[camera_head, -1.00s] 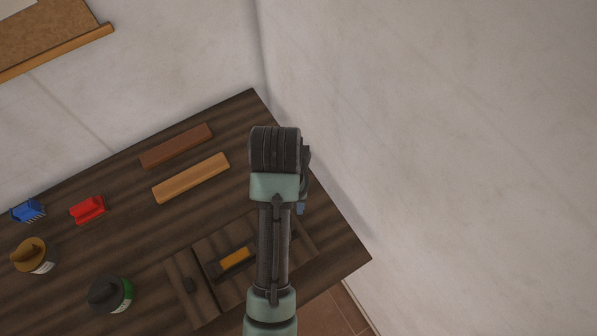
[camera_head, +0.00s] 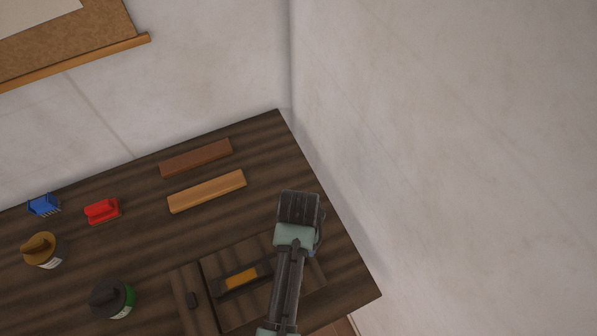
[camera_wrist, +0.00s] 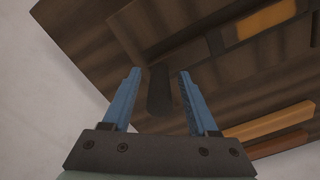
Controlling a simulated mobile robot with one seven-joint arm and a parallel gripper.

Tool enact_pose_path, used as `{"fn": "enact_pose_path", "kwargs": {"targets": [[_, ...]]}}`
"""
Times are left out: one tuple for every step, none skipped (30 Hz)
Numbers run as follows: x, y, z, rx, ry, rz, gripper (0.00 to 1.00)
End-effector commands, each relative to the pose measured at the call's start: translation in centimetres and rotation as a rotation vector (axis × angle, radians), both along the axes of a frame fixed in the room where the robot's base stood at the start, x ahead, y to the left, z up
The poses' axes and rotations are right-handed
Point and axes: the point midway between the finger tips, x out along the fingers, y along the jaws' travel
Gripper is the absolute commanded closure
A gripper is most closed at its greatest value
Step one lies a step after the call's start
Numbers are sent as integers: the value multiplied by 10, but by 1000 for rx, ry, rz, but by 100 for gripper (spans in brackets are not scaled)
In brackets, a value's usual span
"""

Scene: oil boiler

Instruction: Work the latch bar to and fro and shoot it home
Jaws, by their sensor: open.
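A brown wooden latch panel (camera_head: 226,313) lies on the dark table, with an amber bar-like insert (camera_head: 242,277) in a dark slot. The amber insert also shows at the top right of the wrist view (camera_wrist: 266,20). In the head view my arm hides the panel's right part and most of the gripper.
Two wooden blocks, a dark one (camera_head: 196,158) and a lighter one (camera_head: 207,191), lie behind the panel. A red piece (camera_head: 102,211), a blue piece (camera_head: 44,205) and two round-topped containers (camera_head: 40,249) (camera_head: 111,299) stand at left. Walls rise close behind and right.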

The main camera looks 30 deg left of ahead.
Motion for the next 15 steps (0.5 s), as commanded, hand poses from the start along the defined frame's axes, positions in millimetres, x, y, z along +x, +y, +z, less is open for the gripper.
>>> {"fn": "enact_pose_path", "kwargs": {"targets": [[0,0,-3,0,0,0,41],[0,0,-4,0,0,0,41],[0,0,-6,0,0,0,41],[0,0,-6,0,0,0,41],[0,0,-7,0,0,0,41],[0,0,-7,0,-1,0,41],[0,0,-7,0,-1,0,41],[0,0,-7,0,-1,0,41],[0,0,-7,0,-1,0,41],[0,0,-7,0,-1,0,41],[0,0,-7,0,-1,0,41],[0,0,-7,0,-1,0,44],[0,0,-7,0,-1,0,50],[0,0,-7,0,-1,0,55],[0,0,-7,0,-1,0,62]]}}
